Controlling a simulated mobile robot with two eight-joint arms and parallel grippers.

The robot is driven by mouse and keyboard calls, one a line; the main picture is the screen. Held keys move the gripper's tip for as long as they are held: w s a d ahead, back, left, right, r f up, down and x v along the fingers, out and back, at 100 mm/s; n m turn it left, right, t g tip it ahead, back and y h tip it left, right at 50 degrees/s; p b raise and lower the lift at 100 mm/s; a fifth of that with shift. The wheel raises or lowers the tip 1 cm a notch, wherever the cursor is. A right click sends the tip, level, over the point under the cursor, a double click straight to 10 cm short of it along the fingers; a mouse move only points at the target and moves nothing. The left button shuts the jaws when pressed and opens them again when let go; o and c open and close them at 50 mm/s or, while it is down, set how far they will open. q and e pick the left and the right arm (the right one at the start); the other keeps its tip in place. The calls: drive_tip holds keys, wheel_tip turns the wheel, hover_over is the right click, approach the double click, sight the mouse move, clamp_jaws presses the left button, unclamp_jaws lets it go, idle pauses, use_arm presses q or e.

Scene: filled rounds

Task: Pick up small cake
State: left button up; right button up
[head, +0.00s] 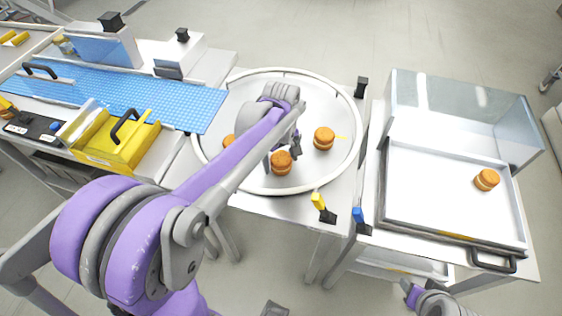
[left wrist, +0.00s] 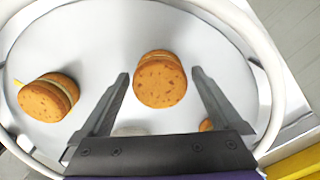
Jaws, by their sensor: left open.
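Several small round orange-brown cakes with a pale filling sit on the round turntable (head: 240,95). One small cake (head: 281,163) is by my left gripper (head: 283,150); in the left wrist view this cake (left wrist: 160,80) shows between the tips of the open, empty fingers. I cannot tell how far it is from them in depth. A second cake (head: 324,138) is to its right, at the left in the wrist view (left wrist: 48,97). A third cake (head: 228,142) is partly hidden by my left arm. Another cake (head: 487,180) lies on the tray at the right.
A metal tray (head: 440,215) with a clear guard (head: 465,110) stands at the right. A blue conveyor belt (head: 150,95) and a yellow box (head: 115,142) are at the left. A yellow-topped post (head: 318,201) stands by the turntable's front. Part of my right arm shows at bottom right.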

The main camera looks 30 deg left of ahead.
use_arm(q)
drive_tip(key=c, duration=0.8)
drive_tip(key=shift+o, duration=0.2)
drive_tip(key=shift+r, duration=0.1)
